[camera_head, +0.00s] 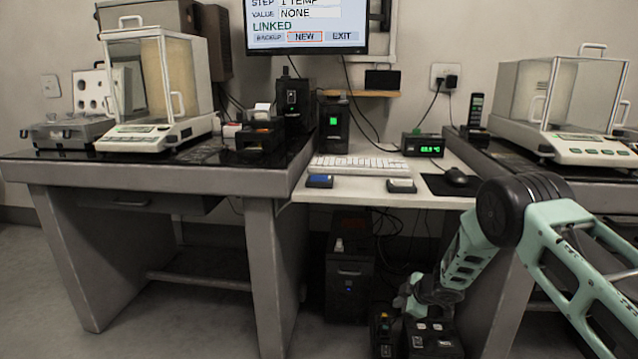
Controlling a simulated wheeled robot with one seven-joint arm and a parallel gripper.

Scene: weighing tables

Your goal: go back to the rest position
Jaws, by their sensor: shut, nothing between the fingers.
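My mint-green arm with a black round joint is in the right part of the head view. It bends at that joint, with one link running down to the left and another running out past the lower right edge. I cannot make out my gripper's fingers anywhere in this view. My arm covers part of the right table (482,162) and part of the space under it.
A glass-walled balance (135,138) stands on the left table (60,172), another (575,150) on the right table. Between them, a lower white desk (345,192) holds a keyboard (358,166), mouse (455,177) and green display (422,146). A computer (350,275) stands underneath. Left floor is clear.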

